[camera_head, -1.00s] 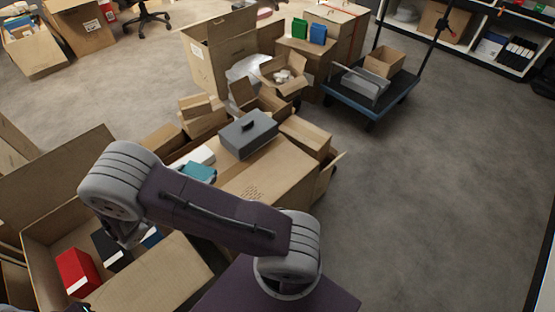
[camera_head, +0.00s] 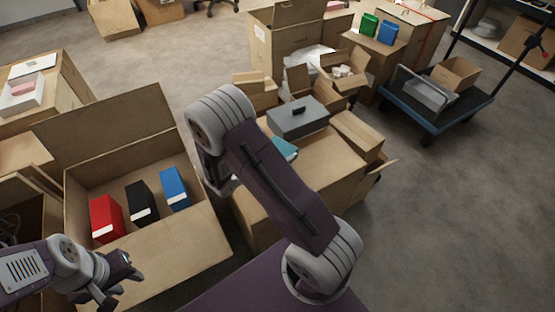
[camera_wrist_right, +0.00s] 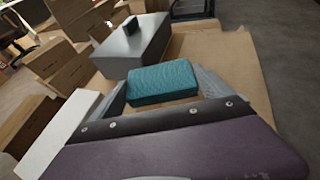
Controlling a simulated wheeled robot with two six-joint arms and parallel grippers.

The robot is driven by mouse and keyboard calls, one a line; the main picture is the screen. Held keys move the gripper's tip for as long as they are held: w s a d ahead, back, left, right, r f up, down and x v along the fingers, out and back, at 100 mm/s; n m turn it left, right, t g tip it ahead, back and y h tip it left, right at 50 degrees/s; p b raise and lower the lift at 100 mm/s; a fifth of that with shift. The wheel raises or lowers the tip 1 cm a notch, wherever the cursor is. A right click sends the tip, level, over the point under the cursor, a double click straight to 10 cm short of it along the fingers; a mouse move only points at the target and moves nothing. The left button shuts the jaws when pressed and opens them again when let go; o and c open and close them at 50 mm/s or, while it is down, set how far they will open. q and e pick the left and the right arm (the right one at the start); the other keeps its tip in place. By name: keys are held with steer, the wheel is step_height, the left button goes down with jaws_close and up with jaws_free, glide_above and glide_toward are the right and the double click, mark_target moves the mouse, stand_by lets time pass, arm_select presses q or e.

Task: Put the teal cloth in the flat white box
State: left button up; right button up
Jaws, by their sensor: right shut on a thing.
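The teal cloth (camera_wrist_right: 160,83), a folded block, sits between the two fingers of my right gripper (camera_wrist_right: 165,92) in the right wrist view. That gripper is shut on it, above or at a carton top. In the head view a corner of the cloth (camera_head: 286,150) shows past my right arm, which hides the right gripper. A white flat box (camera_head: 22,94) with a pink item in it stands on a carton at the far left. Another long white object (camera_wrist_right: 62,135) lies left of the cloth in the wrist view. My left gripper (camera_head: 124,277) is at lower left; its opening is unclear.
A grey box (camera_head: 298,118) with a black handle sits just behind the cloth on the carton (camera_head: 325,170). An open carton (camera_head: 185,245) holds red, black and blue boxes. A blue cart (camera_head: 425,105) stands right. Floor at right is clear.

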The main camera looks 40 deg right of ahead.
step_height(320, 180, down, 4)
steer(key=shift+f+b, duration=0.1)
steer(key=shift+b, duration=1.15)
steer(key=shift+r, duration=0.2)
steer(key=shift+f, duration=0.15)
steer(key=o, duration=1.1)
